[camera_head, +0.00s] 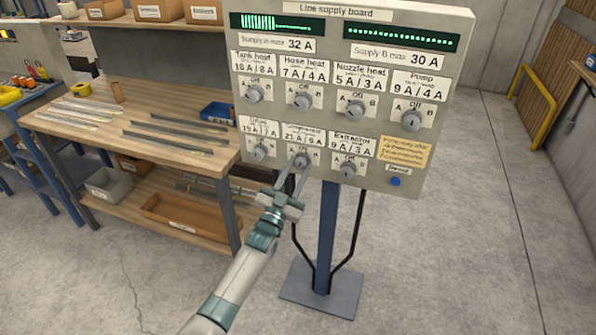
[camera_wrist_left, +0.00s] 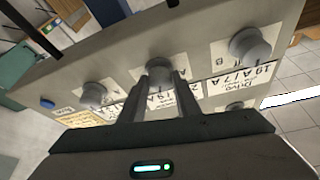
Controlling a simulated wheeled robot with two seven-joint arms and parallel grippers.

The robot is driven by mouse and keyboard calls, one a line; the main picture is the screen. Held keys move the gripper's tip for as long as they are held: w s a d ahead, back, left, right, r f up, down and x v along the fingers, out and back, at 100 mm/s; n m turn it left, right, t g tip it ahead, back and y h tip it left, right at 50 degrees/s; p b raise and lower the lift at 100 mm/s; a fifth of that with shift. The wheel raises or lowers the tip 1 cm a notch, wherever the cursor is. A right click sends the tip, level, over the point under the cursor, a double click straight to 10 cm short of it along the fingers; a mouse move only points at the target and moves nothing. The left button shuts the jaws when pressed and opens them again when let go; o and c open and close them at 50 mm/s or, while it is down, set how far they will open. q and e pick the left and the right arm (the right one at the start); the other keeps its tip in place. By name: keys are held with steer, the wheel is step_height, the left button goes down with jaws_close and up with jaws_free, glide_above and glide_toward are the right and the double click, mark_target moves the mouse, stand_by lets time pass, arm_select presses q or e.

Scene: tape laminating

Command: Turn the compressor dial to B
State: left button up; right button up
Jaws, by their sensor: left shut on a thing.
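The line supply board (camera_head: 455,60) is a grey panel with two rows of round grey dials, each marked A at left, Off on top and B at right. The compressor dial (camera_head: 299,159) is the second in the lower row, under a label reading 21 A / 9 A. My left gripper (camera_head: 294,172) reaches up from below and is shut on this dial. In the left wrist view, which shows the board upside down, the fingers (camera_wrist_left: 158,85) flank the dial (camera_wrist_left: 160,71). The fingers partly hide its plate, and I cannot tell where it points. My right gripper is out of view.
The drive dial (camera_head: 260,152) and extractor dial (camera_head: 347,169) sit close on either side. A blue reset button (camera_head: 395,182) is at lower right. The board stands on a blue post (camera_head: 326,240). A wooden workbench (camera_head: 100,130) is at left; open floor is at right.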

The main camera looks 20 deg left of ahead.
arm_select(q)
steer(key=shift+a+m+g+h, duration=0.1)
steer(key=shift+m+g+h, duration=0.45)
steer(key=shift+m, duration=1.05)
steer(key=shift+m+g+h, duration=0.25)
steer(key=shift+m+h, duration=0.5)
steer(key=shift+m, duration=0.85)
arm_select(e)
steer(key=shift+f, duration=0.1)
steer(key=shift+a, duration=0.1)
arm_select(q)
steer(key=o, duration=1)
steer(key=shift+o, duration=0.2)
steer(key=shift+s, duration=0.1)
steer(key=b+v, duration=0.4)
steer(key=v, duration=1.3)
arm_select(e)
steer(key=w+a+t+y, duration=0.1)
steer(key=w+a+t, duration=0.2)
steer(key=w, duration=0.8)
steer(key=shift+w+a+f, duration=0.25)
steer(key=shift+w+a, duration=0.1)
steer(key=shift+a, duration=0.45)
